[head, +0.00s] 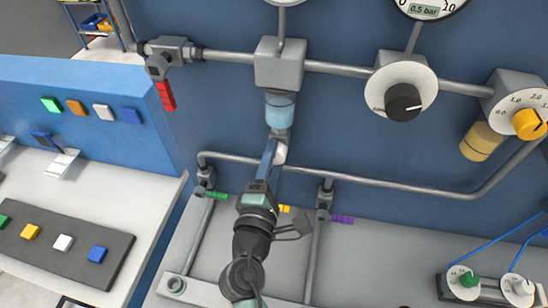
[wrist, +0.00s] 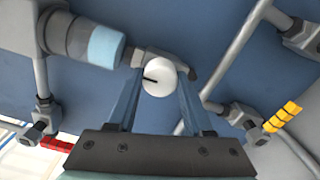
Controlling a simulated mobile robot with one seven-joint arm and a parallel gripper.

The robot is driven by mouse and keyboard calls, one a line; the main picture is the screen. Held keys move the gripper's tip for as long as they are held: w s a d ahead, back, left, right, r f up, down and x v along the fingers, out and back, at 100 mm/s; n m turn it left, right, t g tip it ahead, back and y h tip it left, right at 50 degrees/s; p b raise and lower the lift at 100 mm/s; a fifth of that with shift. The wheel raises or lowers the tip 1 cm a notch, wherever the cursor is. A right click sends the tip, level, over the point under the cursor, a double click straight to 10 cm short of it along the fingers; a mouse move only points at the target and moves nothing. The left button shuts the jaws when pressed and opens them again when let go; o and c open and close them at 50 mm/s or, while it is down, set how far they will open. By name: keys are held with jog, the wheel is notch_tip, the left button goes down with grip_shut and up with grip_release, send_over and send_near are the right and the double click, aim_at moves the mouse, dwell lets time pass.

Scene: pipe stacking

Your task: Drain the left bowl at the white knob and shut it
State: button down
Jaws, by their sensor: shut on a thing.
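The left bowl (head: 280,110) is light blue and hangs below a grey block on the wall pipe; it also shows in the wrist view (wrist: 105,47) at upper left. The white knob (wrist: 160,80) sits on the grey drain fitting under the bowl, and its black mark points left in the wrist view. In the head view the knob (head: 280,153) is partly hidden by my gripper (head: 274,150). My gripper is shut on the white knob, with one finger on each side of it in the wrist view (wrist: 160,78).
An amber bowl (head: 480,142) hangs at right below a yellow knob (head: 528,124). A black-centred regulator knob (head: 403,102) is on the same pipe. A red-handled valve (head: 165,95) is at upper left. Green (head: 217,196) and purple (head: 342,219) handles sit on lower pipes.

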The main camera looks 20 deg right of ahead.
jog(key=shift+c, duration=1.5)
grip_release()
jog(key=b+v, duration=0.4)
jog(key=v, duration=0.9)
